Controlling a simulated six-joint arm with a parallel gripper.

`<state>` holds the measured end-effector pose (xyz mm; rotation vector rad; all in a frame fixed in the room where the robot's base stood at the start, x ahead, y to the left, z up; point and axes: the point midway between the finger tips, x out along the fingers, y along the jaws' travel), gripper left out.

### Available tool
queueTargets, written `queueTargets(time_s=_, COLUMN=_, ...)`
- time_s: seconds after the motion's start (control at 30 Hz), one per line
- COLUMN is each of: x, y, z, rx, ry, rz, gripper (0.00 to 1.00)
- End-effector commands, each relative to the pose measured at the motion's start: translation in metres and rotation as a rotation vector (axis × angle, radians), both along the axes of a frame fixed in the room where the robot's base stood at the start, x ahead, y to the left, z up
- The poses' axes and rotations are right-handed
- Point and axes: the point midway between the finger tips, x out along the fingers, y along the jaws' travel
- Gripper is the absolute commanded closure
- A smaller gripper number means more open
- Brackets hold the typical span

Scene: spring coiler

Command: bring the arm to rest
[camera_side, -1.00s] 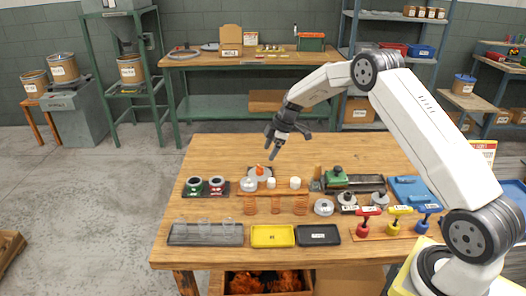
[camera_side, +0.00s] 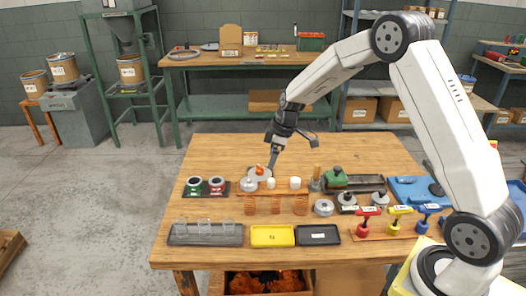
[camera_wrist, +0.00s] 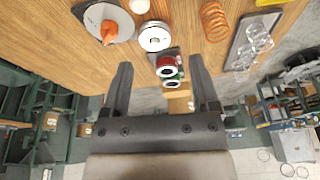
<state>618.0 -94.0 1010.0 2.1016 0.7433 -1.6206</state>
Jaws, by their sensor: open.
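My gripper (camera_side: 272,163) hangs over the back left part of the wooden table (camera_side: 350,150), pointing down, close above or behind a grey disc with an orange knob (camera_side: 260,171). From the side I cannot tell the exact gap. In the wrist view my gripper (camera_wrist: 161,80) shows two dark fingers spread apart with nothing between them. Beyond the fingertips are the red and green-ringed spools (camera_wrist: 166,66) and a white-grey round part (camera_wrist: 154,37). The disc with the orange knob (camera_wrist: 108,22) lies to the left there.
On the table stand copper springs (camera_side: 276,205), a clear-cup tray (camera_side: 205,235), a yellow tray (camera_side: 272,236), a black tray (camera_side: 318,235), a green-topped device (camera_side: 336,178) and red, yellow and blue-handled tools (camera_side: 398,221). The table's back left is bare.

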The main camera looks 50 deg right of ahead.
Motion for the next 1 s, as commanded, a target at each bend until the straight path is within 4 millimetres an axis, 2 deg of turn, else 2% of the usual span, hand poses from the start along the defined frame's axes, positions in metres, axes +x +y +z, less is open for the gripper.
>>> queueTargets(time_s=0.2, x=-0.047, y=0.031, z=0.016, rx=-0.027, ry=0.033, rz=-0.164, gripper=0.22)
queueTargets(time_s=0.5, x=-0.120, y=0.064, z=0.027, rx=-0.050, ry=0.044, rz=-0.385, gripper=0.22)
queueTargets(time_s=0.8, x=-0.195, y=0.087, z=0.027, rx=-0.042, ry=0.031, rz=-0.581, gripper=0.22)
queueTargets(time_s=1.0, x=-0.222, y=0.093, z=0.024, rx=-0.032, ry=0.025, rz=-0.651, gripper=0.22)
